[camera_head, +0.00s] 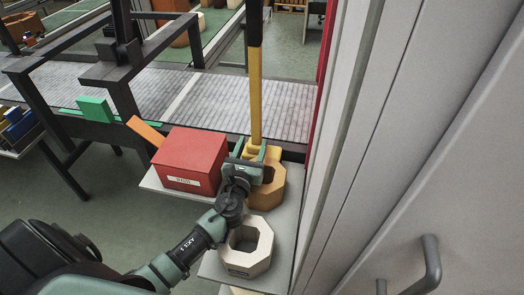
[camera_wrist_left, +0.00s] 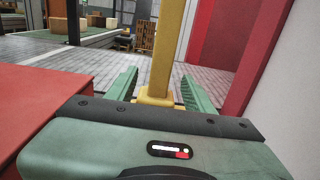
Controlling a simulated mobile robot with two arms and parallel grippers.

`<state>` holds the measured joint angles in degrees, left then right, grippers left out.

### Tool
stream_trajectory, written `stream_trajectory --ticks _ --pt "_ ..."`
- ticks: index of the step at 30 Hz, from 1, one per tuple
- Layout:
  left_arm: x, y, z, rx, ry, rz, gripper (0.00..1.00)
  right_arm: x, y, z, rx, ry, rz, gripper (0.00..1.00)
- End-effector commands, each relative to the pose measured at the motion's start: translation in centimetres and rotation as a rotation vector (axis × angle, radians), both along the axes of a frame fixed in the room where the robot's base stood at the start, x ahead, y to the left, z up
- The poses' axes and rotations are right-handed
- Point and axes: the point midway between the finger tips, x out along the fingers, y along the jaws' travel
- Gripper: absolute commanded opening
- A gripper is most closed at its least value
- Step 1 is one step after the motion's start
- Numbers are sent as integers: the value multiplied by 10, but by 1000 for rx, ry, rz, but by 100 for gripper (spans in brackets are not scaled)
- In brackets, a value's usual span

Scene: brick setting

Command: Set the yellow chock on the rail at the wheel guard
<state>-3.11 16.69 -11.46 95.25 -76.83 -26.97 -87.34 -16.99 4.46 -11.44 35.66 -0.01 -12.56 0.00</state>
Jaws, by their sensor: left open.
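The yellow chock (camera_head: 255,100) shows as a long upright yellow bar with a dark upper end and a stepped yellow foot. It stands at the far end of a grey shelf. My left gripper (camera_head: 252,150) is open, at the bar's lower end. In the left wrist view the yellow chock (camera_wrist_left: 163,50) rises between the two green fingers of my left gripper (camera_wrist_left: 158,78), with a gap on each side. I cannot tell a rail or a wheel guard for certain. My right gripper is not in view.
A red box (camera_head: 190,155) is close left of the gripper. An orange-brown octagonal ring (camera_head: 270,192) and a pale one (camera_head: 250,262) share the grey shelf (camera_head: 215,265). A pale wall (camera_head: 400,150) closes the right side. A dark frame (camera_head: 45,115) and slatted track (camera_head: 215,100) lie beyond.

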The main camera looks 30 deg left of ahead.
Motion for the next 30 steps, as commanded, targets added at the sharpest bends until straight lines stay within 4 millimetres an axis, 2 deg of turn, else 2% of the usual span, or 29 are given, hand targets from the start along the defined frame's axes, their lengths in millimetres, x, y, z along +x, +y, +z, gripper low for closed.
stream_trajectory --ticks 4,10,14,20,24,26,30 --pt "19 4 2 -1 -1 1 53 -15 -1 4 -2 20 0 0" --pt "47 11 1 -2 -1 1 53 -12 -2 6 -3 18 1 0" --pt "53 13 0 -3 -1 1 53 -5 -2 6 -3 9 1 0" --pt "53 13 0 -3 -1 1 53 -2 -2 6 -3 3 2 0" --pt "53 13 0 -3 -1 1 14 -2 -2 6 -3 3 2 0" --pt "53 13 0 -3 -1 1 0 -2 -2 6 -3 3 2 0" --pt "53 13 0 -3 -1 1 0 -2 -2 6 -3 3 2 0"
